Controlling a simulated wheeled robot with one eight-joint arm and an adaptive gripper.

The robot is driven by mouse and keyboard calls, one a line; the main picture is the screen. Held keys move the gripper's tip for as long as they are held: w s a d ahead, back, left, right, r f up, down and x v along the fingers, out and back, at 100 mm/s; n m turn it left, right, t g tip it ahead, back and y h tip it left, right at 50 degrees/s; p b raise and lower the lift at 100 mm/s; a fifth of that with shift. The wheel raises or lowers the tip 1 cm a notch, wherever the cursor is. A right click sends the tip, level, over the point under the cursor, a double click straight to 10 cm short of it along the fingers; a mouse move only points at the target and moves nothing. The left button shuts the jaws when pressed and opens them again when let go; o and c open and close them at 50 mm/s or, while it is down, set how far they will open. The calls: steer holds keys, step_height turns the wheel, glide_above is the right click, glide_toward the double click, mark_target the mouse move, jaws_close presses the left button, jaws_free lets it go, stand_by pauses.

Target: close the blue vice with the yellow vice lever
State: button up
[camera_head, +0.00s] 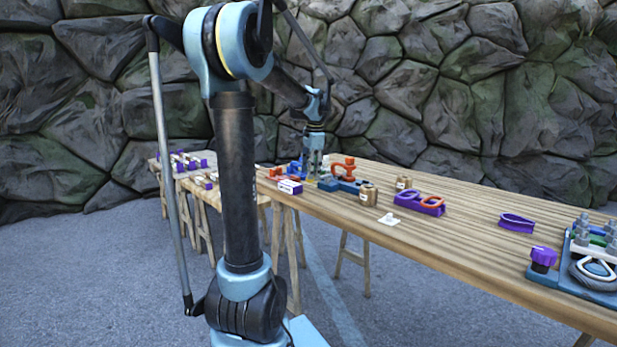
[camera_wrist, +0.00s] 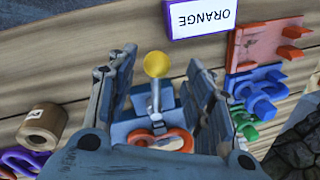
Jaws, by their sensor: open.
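The yellow vice lever shows in the wrist view as a yellow ball knob (camera_wrist: 156,64) on a thin grey rod. It stands between the two fingers of my gripper (camera_wrist: 160,78), with visible space on both sides. The blue vice (camera_wrist: 122,129) lies below the lever, partly hidden by the fingers. An orange ring-shaped piece (camera_wrist: 172,141) is at the vice. In the head view my gripper (camera_head: 314,167) points down over the table at the blue vice (camera_head: 345,186). The lever cannot be made out there. My gripper is open.
A white and purple box (camera_wrist: 201,17) marked ORANGE lies close by. Red (camera_wrist: 268,43), blue (camera_wrist: 262,88) and green pieces sit to the right in the wrist view. A tan cylinder (camera_wrist: 43,124) is at left.

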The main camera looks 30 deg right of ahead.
step_height(320, 180, up, 9)
steer(key=s, duration=0.1)
steer(key=shift+s+a, duration=0.15)
steer(key=shift+s, duration=0.1)
steer(key=shift+f, duration=0.1)
stand_by(0.3)
